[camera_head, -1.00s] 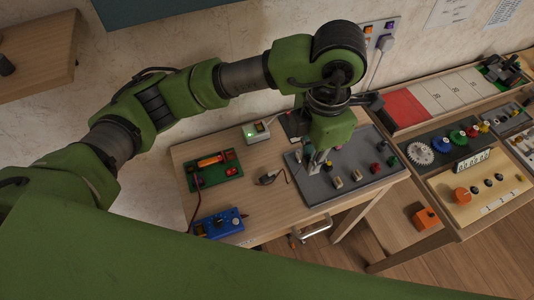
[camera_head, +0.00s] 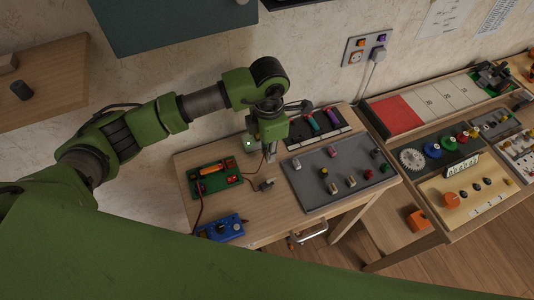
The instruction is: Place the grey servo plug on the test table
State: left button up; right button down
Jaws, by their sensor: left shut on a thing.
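My left gripper (camera_head: 270,157) is shut and points down over the wooden test table (camera_head: 222,165), left of the grey mat (camera_head: 309,197). It holds the grey servo plug, which is too small and too hidden by the fingers to make out clearly. My right gripper is not in view.
A dark plug with a cable (camera_head: 267,184) lies just below the gripper. A green board (camera_head: 213,178) and a blue box (camera_head: 222,228) are on the left. A dark tray (camera_head: 326,128) with coloured parts lies behind the mat. An orange block (camera_head: 419,220) stands right.

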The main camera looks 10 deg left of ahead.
pick_arm(q)
jog(key=f, duration=0.3)
jog(key=shift+a+f+p, duration=0.2)
jog(key=shift+p, duration=0.1)
jog(key=shift+w, duration=0.1)
jog(key=shift+f, duration=0.1)
jog(key=shift+f, duration=0.15)
jog(key=o, duration=0.8)
